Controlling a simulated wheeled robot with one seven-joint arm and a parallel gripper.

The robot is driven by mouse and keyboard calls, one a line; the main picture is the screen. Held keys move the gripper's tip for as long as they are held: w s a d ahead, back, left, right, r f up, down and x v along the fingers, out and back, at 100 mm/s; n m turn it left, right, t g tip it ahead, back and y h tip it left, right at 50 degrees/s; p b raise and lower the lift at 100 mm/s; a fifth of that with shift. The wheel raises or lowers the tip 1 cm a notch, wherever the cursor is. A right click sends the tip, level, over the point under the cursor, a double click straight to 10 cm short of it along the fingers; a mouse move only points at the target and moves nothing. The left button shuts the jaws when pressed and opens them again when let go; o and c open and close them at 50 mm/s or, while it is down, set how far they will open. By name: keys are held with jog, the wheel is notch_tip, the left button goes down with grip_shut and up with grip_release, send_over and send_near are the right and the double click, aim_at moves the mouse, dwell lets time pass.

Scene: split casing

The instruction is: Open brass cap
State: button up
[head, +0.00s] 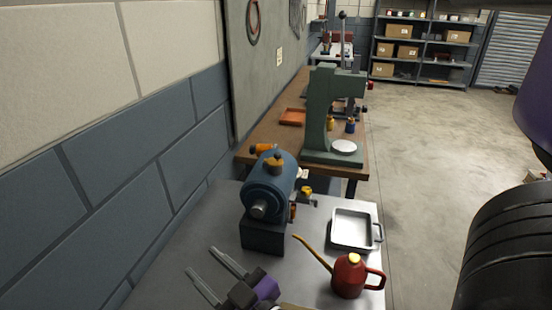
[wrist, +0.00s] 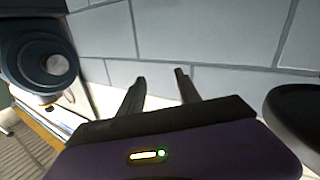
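A blue cylindrical casing (head: 268,188) stands on a dark block on the metal table. A brass-coloured cap (head: 274,161) sits on its top, and a yellow brass-coloured fitting (head: 306,190) is at its right side. I cannot tell for sure which is the task's cap. My gripper (head: 199,259) is at the front left of the table, apart from the casing and in front of it. Its two fingers are spread with nothing between them. In the wrist view my gripper (wrist: 160,76) points at the wall, and the casing's round end (wrist: 38,62) shows at the left.
A red oil can (head: 349,276) with a long spout and a white tray (head: 352,229) stand right of the casing. A green press (head: 322,115) stands on the wooden bench behind. The block wall (head: 90,190) runs close along the left. Open floor lies to the right.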

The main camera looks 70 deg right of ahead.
jog(key=w+d+r+m+g+h, duration=0.2)
jog(key=w+d+r+h, duration=0.15)
jog(key=d, duration=0.35)
jog(key=m+g+h, duration=0.7)
jog(key=m+g, duration=0.4)
send_near(277, 157)
jog(key=s+x, duration=0.1)
jog(key=x, duration=0.4)
jog(key=p+x, duration=0.1)
jog(key=x, duration=0.2)
jog(key=w+x, duration=0.1)
jog(key=x, duration=0.2)
jog(key=shift+p, duration=0.4)
grip_shut()
